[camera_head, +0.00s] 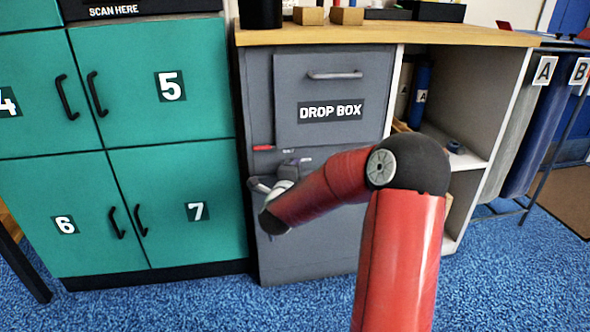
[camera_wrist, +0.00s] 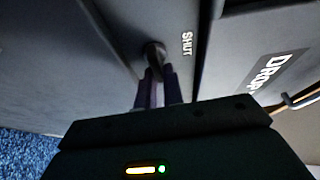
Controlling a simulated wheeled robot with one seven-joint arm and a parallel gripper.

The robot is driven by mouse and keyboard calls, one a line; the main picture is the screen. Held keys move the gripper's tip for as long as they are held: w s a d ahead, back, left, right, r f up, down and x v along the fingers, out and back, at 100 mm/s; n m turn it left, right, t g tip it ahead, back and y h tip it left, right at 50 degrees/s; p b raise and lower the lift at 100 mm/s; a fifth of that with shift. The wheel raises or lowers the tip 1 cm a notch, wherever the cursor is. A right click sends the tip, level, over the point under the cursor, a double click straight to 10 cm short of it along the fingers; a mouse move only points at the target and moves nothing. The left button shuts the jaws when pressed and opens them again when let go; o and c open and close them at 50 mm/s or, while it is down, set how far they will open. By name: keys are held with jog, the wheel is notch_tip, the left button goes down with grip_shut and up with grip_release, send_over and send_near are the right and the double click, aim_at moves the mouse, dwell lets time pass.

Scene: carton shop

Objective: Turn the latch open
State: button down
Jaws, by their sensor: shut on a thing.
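The grey drop box cabinet (camera_head: 285,100) stands in the middle of the head view, with a handled door above and a plain panel below. My red arm reaches across its lower part and largely hides the latch there. In the wrist view the latch (camera_wrist: 153,52) is a small dark knob beside the white word SHUT. My gripper (camera_wrist: 157,82) is shut on the latch, one finger on each side. Exactly how the latch is turned is hard to tell in the dim picture. The upper door with its DROP BOX label (camera_head: 330,110) looks closed.
Teal numbered lockers (camera_head: 170,140) stand directly left of the cabinet. A wooden counter top (camera_head: 380,34) lies above, with small blocks on it. Blue carpet (camera_head: 300,300) is clear in front.

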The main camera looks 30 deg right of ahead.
dwell(0.3)
jog(key=c, duration=1.5)
grip_release()
jog(key=v, duration=0.7)
jog(key=shift+s+a, duration=0.2)
jog(key=shift+s, duration=0.15)
